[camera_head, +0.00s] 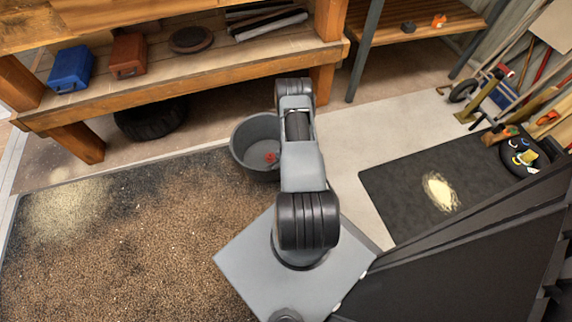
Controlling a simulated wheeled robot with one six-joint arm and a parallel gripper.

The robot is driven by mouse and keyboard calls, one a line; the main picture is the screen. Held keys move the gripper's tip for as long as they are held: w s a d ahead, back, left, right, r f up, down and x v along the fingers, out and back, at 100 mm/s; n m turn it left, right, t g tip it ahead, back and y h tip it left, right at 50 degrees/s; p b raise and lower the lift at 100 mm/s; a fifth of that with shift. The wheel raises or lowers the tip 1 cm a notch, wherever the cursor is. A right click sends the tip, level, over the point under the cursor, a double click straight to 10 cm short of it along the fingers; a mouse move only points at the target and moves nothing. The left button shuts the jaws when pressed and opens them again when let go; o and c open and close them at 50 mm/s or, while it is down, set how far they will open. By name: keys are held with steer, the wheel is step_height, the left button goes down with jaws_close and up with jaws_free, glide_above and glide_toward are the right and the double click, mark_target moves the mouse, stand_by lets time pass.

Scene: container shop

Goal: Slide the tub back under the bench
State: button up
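A grey round tub (243,160) stands on the floor in front of the wooden bench (190,98), at the front edge of its lower shelf. The tub is open at the top, and a small red thing (270,157) shows inside it. My arm reaches forward over the tub's right side and hides that part of its rim. My gripper is not visible; the far end of the arm is near the bench's right leg. I cannot tell whether anything touches the tub.
A dark tyre (152,118) lies under the bench on the left. A blue toolbox (71,68) and a red-brown box (128,54) sit on the lower shelf. A brown speckled mat (120,240) covers the left floor. A dark mat (400,195) and hand tools are right.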

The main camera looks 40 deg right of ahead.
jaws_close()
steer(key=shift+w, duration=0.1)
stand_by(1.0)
